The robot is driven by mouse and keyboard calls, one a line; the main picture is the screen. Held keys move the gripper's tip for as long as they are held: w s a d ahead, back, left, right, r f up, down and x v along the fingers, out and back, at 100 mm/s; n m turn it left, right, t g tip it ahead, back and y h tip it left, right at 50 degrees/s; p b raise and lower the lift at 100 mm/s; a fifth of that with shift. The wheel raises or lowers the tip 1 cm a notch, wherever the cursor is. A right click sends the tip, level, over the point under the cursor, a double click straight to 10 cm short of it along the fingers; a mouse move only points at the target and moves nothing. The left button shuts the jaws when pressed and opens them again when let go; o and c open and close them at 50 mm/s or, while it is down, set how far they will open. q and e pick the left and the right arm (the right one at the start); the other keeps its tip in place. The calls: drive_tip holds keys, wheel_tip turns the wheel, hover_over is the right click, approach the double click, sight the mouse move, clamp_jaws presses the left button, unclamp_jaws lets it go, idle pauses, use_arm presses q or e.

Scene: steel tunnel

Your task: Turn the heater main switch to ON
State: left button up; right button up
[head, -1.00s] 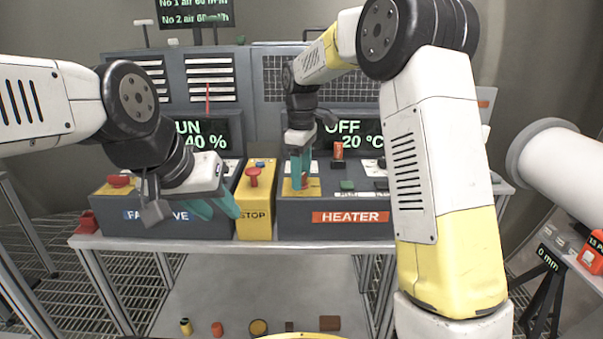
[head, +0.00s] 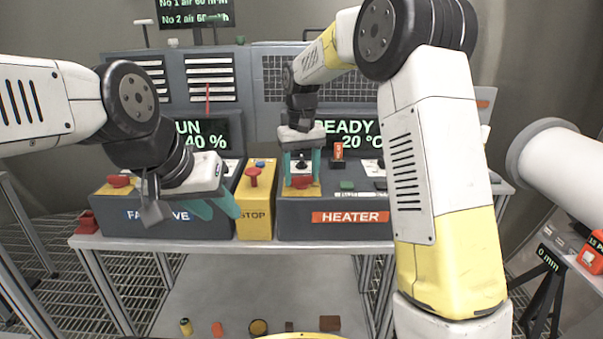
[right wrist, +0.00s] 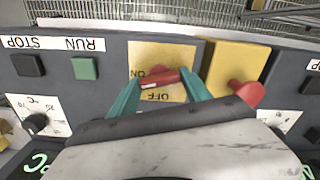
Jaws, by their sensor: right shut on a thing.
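The heater main switch is a red handle (head: 301,182) on a yellow plate at the left of the heater box (head: 350,217). In the right wrist view the handle (right wrist: 160,79) lies crosswise, its white-marked end beside the ON label; OFF (right wrist: 158,96) is below. My right gripper (head: 301,172) points down with its teal fingers on either side of the handle, shut on it; they also show in the right wrist view (right wrist: 160,85). The heater display (head: 347,133) reads READY and 20 °C. My left gripper (head: 215,207) is open and empty before the left-hand box.
A yellow STOP box (head: 254,215) with a red button (head: 253,175) stands left of the heater box. My right arm covers the box's right part.

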sight(302, 176)
drive_tip(key=shift+m, duration=1.6)
drive_tip(key=o, duration=1.4)
drive_tip(key=shift+c, duration=0.2)
wheel_tip(302, 176, up, 7)
drive_tip(key=shift+f, duration=0.15)
drive_tip(key=shift+r, duration=0.6)
drive_tip(key=shift+d, duration=0.1)
